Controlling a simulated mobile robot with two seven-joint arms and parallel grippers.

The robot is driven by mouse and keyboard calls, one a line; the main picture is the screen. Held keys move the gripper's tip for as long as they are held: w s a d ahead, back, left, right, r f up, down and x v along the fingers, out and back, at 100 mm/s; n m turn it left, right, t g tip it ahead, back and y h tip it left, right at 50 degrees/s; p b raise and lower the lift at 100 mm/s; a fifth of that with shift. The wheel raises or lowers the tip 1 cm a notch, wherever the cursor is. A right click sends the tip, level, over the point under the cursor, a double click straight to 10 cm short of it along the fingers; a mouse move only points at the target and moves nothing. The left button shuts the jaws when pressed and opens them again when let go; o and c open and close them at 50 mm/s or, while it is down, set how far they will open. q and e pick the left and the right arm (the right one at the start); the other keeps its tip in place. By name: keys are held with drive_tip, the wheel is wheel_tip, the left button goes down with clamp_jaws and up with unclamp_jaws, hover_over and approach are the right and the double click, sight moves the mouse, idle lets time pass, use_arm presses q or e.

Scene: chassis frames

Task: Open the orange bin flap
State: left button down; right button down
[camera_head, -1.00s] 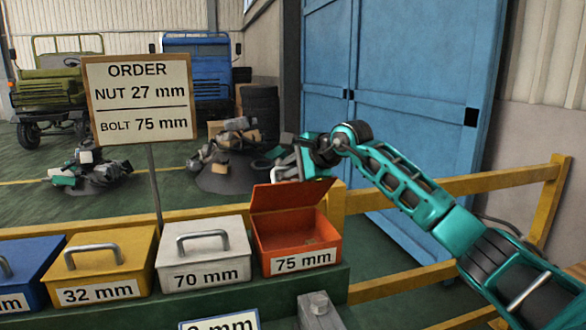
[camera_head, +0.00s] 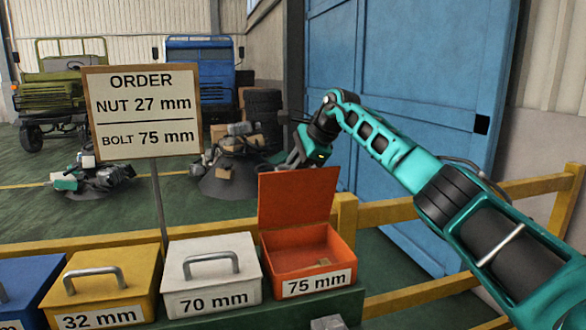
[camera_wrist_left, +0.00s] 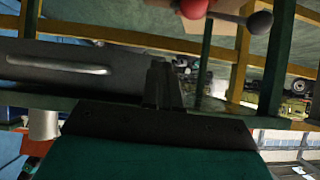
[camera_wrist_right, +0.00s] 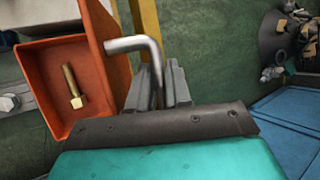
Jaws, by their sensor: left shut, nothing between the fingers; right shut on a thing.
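The orange bin (camera_head: 303,262), labelled 75 mm, stands at the right end of the bin row. Its orange flap (camera_head: 297,197) is raised to about upright, leaving the bin open. My right gripper (camera_head: 300,150) is at the flap's upper back side, partly hidden by it. In the right wrist view the right gripper (camera_wrist_right: 160,88) is shut on the flap's grey bent handle (camera_wrist_right: 135,45). A brass bolt (camera_wrist_right: 74,87) lies inside the bin. My left gripper (camera_wrist_left: 163,85) shows only in the left wrist view, shut and empty.
Closed white 70 mm (camera_head: 212,275), yellow 32 mm (camera_head: 103,285) and blue (camera_head: 35,275) bins stand left of the orange one. The order sign (camera_head: 142,112) stands behind them. A yellow rail (camera_head: 480,195) runs behind the row, with a blue door (camera_head: 410,80) beyond.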

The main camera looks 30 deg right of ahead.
drive_tip(key=shift+w+d+g, duration=0.15)
drive_tip(key=shift+w+g, duration=0.25)
drive_tip(key=shift+w, duration=0.2)
idle(0.3)
drive_tip(key=c, duration=1.1)
unclamp_jaws()
drive_tip(key=v, duration=1.3)
drive_tip(key=shift+d+f, duration=0.1)
drive_tip(key=shift+f, duration=0.1)
